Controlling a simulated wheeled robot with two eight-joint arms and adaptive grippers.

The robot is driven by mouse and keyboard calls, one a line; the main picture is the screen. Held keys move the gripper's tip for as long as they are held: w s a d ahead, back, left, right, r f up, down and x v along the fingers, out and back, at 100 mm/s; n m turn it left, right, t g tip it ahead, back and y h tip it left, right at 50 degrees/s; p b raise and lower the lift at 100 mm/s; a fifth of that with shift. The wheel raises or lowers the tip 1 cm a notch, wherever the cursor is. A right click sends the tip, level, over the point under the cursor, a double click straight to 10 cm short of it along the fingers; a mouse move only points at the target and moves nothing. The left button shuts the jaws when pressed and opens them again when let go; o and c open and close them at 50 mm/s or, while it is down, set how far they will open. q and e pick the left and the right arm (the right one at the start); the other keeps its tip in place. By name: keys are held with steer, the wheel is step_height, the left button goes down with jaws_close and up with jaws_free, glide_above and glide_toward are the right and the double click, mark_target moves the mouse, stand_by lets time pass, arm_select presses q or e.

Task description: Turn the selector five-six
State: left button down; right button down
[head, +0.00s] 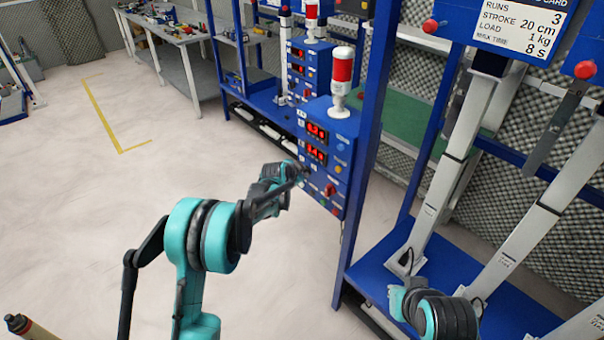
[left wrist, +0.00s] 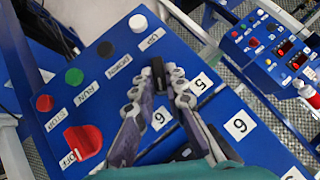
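The selector (left wrist: 158,72) is a small black bar knob on a blue panel in the left wrist view. Labels 5 and 6 (left wrist: 200,85) lie beside it. My left gripper (left wrist: 158,82) has one fingertip on each side of the knob, close in, and appears shut on it. In the head view my left gripper (head: 296,178) reaches the front of the blue control box (head: 328,128) with red displays; its fingers and the selector are hard to make out there. Only part of my right arm shows at the lower right; its fingers are not seen.
The panel also has a red OFF knob (left wrist: 82,143), red STOP (left wrist: 44,103), green RUN (left wrist: 74,76), black DOWN (left wrist: 105,48) and white UP (left wrist: 138,22) buttons. A beacon (head: 342,75) stands on the box. A blue frame post (head: 374,95) rises beside it.

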stand_by(0.4)
arm_select(q)
steer(key=shift+w+a+n+g+h+p, duration=0.2)
steer(key=shift+n+g+h+p, duration=0.4)
steer(key=shift+n+g+h, duration=0.4)
steer(key=shift+w+a+n+g+h+p, duration=0.15)
steer(key=shift+n+g+h+p, duration=0.5)
steer(key=shift+g+h, duration=0.55)
steer(key=shift+w+a+n+g+h+p, duration=0.2)
steer(key=shift+n+g+h+p, duration=0.35)
steer(key=shift+n+g+h, duration=0.4)
steer(key=shift+h, duration=0.25)
steer(key=c, duration=1.6)
jaws_free()
steer(key=shift+o, duration=0.2)
